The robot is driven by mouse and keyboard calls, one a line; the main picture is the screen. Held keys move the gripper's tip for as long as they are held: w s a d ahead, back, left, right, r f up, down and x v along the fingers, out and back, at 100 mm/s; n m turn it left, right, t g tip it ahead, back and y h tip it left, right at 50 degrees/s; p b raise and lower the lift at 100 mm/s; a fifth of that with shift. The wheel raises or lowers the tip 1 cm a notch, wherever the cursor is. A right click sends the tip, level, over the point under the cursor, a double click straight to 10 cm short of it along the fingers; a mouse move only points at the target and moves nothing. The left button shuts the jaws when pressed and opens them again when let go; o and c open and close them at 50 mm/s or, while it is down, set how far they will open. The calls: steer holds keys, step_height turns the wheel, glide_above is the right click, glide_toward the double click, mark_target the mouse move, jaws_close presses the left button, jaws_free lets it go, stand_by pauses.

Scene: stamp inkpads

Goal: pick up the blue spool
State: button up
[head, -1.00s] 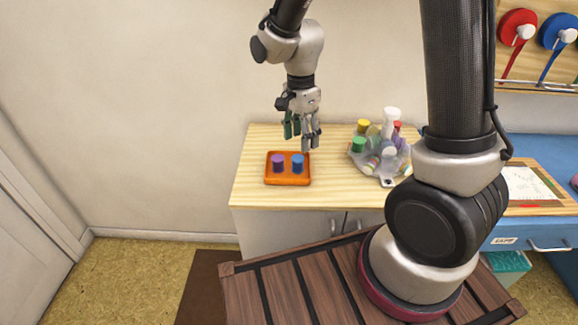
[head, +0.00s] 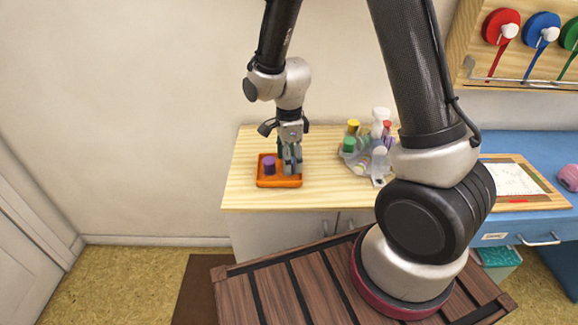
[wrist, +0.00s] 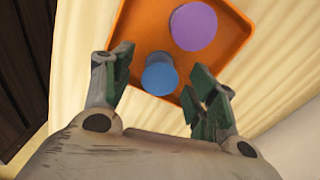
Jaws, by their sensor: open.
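The blue spool (wrist: 159,76) stands in the orange tray, near the tray's edge in the wrist view. My gripper (wrist: 160,76) is open, with its fingers on either side of the blue spool and no clear contact. In the head view my gripper (head: 290,168) is low over the right part of the tray and hides the blue spool there. The purple spool (wrist: 194,27) stands in the same tray beside the blue one. It also shows in the head view (head: 269,166), left of my fingers.
The orange tray (head: 268,184) rests on a light wooden counter top (head: 245,198). Right of it stands a grey holder (head: 379,181) with several coloured spools and a white bottle (head: 380,115). The counter in front of the tray is clear.

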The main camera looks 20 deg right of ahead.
steer(key=c, duration=1)
steer(key=shift+o, duration=0.2)
steer(key=shift+r, duration=0.1)
